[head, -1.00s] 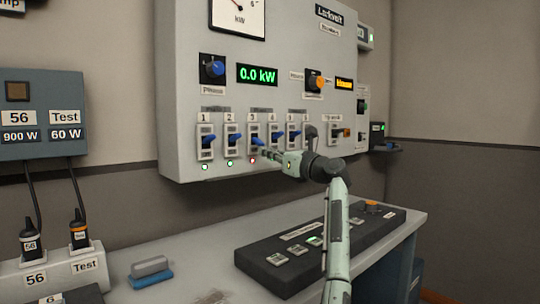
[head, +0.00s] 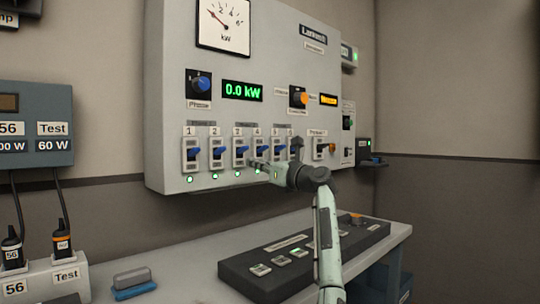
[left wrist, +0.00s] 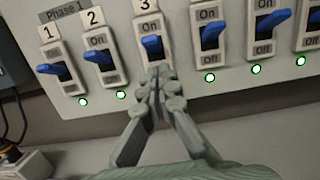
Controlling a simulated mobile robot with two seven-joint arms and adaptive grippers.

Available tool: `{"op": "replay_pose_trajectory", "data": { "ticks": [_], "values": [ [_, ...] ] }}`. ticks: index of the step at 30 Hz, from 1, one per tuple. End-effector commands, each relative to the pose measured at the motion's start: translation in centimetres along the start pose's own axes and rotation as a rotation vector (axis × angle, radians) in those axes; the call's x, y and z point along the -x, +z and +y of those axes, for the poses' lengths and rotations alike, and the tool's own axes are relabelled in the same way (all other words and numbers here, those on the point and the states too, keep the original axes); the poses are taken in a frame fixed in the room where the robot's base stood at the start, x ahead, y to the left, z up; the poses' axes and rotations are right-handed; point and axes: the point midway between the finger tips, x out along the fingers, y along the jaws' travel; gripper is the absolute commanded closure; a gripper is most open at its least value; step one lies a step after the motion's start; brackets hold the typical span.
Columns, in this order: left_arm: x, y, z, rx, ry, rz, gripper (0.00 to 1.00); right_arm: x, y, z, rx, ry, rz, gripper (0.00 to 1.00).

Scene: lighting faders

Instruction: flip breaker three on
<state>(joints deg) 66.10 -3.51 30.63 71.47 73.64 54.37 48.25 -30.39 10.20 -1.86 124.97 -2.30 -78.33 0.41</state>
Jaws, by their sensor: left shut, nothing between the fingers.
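Breaker three (head: 240,150) is on the wall panel, third in the row, with a blue lever. The lamp under it (head: 237,174) is lit green in the head view. In the left wrist view breaker three's lever (left wrist: 152,46) is just above my fingertips, in line with its neighbours, and its "On" label shows above it. My left gripper (head: 256,165) is shut and empty, low in front of breaker three. It also shows in the left wrist view (left wrist: 160,76), where it hides the lower part of the breaker and its lamp. I cannot tell whether it touches the lever. My right gripper is out of view.
Breaker two (left wrist: 98,57) and breaker four (left wrist: 211,33) stand close on either side, with green lamps. A kW display (head: 242,91) reads 0.0. A dark fader console (head: 302,256) lies on the bench (head: 190,262) below the panel.

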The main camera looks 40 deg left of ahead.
Motion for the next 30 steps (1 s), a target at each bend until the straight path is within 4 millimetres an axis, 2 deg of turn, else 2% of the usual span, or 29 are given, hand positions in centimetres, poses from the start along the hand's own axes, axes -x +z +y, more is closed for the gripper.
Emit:
{"op": "replay_pose_trajectory", "data": {
  "ticks": [1, 5, 6, 15, 21, 30],
  "values": [
    [0.3, -1.2, 0.0, 0.000, 0.000, 0.001, 1.00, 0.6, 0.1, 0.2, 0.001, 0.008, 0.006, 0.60],
    [1.0, -2.9, 0.0, 0.000, 0.001, 0.002, 1.00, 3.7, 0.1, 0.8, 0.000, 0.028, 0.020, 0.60],
    [1.7, -1.1, 0.0, 0.006, -0.001, -0.001, 1.00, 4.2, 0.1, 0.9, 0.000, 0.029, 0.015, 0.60],
    [5.6, 4.0, 0.0, 0.003, 0.000, 0.001, 1.00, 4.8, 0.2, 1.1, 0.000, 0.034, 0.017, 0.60],
    [6.8, 5.5, 0.1, 0.001, 0.002, 0.001, 1.00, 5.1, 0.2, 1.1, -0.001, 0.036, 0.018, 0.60],
    [7.0, 5.8, 0.1, -0.001, 0.002, 0.000, 1.00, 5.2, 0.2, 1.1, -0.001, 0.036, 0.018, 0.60]
  ]
}}
